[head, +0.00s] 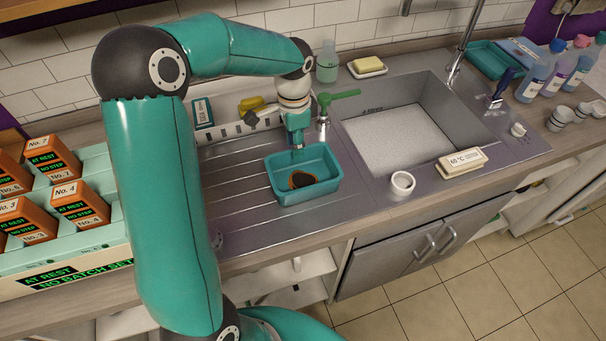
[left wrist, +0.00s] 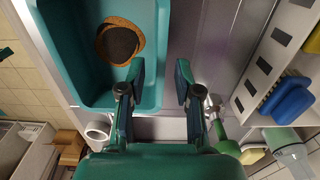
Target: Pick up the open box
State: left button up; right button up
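The open box (head: 280,190) is a teal, open-topped tub on the ribbed steel drainboard. A round brown and dark object (head: 302,179) lies inside it. In the left wrist view the box (left wrist: 85,80) fills the upper left, with the round object (left wrist: 120,41) in it. My left gripper (head: 298,143) points down at the box's back rim. In the left wrist view its two fingers (left wrist: 160,75) are apart, one over the box's inside and one beyond its wall. Nothing is held between them. I cannot tell whether they touch the wall. My right gripper is out of view.
A green-handled tap (head: 338,97) stands close behind the box. The foamy sink (head: 395,138) lies to the right, with a white cup (head: 402,184) at its front edge. Orange boxes (head: 80,202) stand in a rack at the left. The drainboard left of the box is clear.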

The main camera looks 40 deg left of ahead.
aim_at(303, 175)
pick_arm(q)
notch_tip(303, 175, down, 3)
jog(key=shift+d+f, duration=0.1)
jog(key=shift+f, duration=0.1)
jog(key=shift+w, duration=0.1)
grip_shut()
